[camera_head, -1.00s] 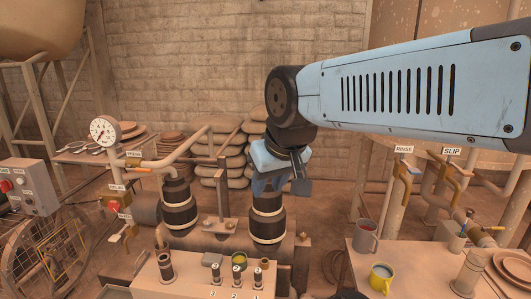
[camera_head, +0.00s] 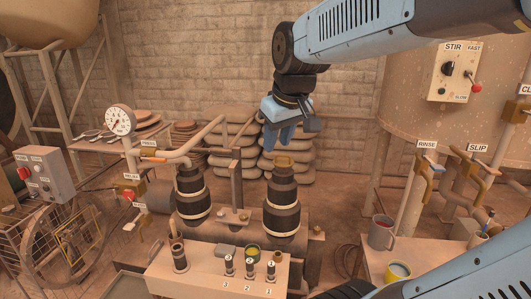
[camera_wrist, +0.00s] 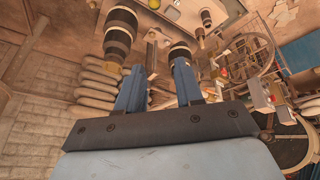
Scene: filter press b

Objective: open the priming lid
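No part is clearly marked as the priming lid. A tan loop-like piece (camera_head: 284,159) tops the right dark banded cylinder (camera_head: 282,200) and may be it; I cannot tell whether it is open or closed. The left banded cylinder (camera_head: 191,195) has a pipe at its top. My gripper (camera_head: 279,138) is above the right cylinder, apart from it in the picture. In the wrist view my gripper (camera_wrist: 158,76) shows two blue fingers spread apart with nothing held between them. Both banded cylinders show beyond the fingers, one of them (camera_wrist: 120,35) upper left.
A bench (camera_head: 205,275) with numbered valves 1 to 3 and a small yellow-green cup stands in front. A gauge (camera_head: 119,120) and pipes are at left. A grey mug (camera_head: 381,232) and yellow cup (camera_head: 397,272) stand on a table at right. Stacked sacks (camera_head: 233,140) lie behind.

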